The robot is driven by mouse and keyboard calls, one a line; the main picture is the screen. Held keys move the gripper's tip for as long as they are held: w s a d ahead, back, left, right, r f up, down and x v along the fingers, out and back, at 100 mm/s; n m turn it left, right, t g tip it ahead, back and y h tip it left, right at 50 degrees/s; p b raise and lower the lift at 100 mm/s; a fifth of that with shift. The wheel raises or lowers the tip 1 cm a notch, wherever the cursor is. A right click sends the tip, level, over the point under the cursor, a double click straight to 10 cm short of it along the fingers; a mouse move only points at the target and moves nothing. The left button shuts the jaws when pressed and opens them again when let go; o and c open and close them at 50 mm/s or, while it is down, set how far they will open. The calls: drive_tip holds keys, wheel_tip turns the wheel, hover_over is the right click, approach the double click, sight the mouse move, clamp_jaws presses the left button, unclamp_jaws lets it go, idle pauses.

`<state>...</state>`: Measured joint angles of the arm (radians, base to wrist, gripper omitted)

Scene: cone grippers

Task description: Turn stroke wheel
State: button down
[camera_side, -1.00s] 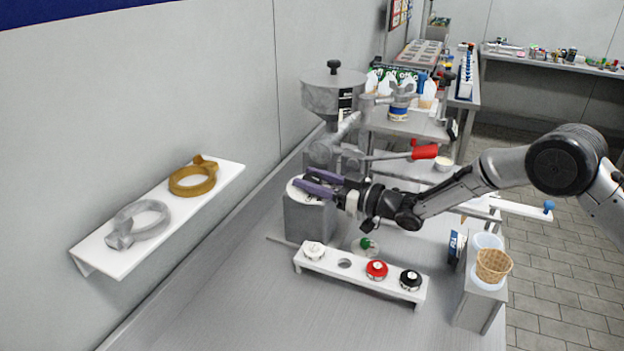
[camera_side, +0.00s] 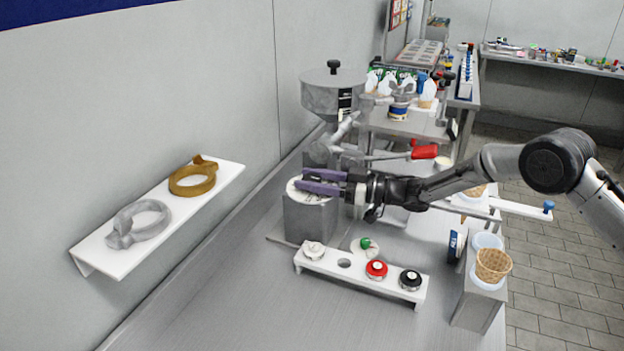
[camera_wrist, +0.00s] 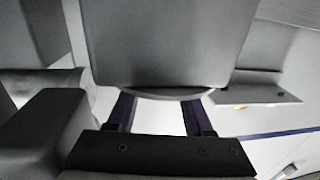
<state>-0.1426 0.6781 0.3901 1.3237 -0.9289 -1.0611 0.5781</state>
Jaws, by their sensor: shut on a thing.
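A grey block-shaped housing (camera_side: 309,220) stands on the steel bench in the side view, with a pale round top (camera_side: 295,194) partly covered by my fingers. My gripper (camera_side: 306,180) lies level over this top, coming from the right with its two purple fingers one on either side. It is shut on the stroke wheel there, which is mostly hidden between the fingers in the side view. In the wrist view, my purple fingers (camera_wrist: 160,112) flank a grey rounded edge below a large grey body; I cannot tell its details.
A hopper machine (camera_side: 333,95) with a red-handled lever (camera_side: 424,152) stands close behind my gripper. In front is a white rack (camera_side: 330,266) with several knobs. A wall shelf (camera_side: 95,246) holds a grey and a gold ring.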

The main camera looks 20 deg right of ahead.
drive_tip(key=shift+c, duration=1.5)
unclamp_jaws()
drive_tip(key=shift+m+t+h, duration=0.4)
drive_tip(key=shift+t, duration=0.1)
drive_tip(key=shift+a+m+t+h, duration=0.1)
drive_tip(key=shift+m+t+h, duration=1.7)
drive_tip(key=shift+h, duration=0.4)
drive_tip(key=shift+m+t+h, duration=0.6)
drive_tip(key=shift+m+h, duration=0.55)
drive_tip(key=shift+h, duration=0.5)
drive_tip(key=shift+m+t+h, duration=0.6)
drive_tip(key=shift+m+h, duration=0.55)
drive_tip(key=shift+h, duration=0.5)
drive_tip(key=s+d, duration=0.2)
drive_tip(key=s, duration=1.1)
drive_tip(key=s+d+r+m+h, duration=0.1)
drive_tip(key=s+d+r, duration=0.1)
drive_tip(key=d+r, duration=0.6)
drive_tip(key=s+d+r+m+t+h, duration=0.1)
drive_tip(key=s+d+r+m, duration=0.1)
drive_tip(key=d+r, duration=0.6)
drive_tip(key=shift+s+d+r+h, duration=0.2)
drive_tip(key=shift+s+r+h, duration=0.1)
drive_tip(key=shift+r, duration=2.6)
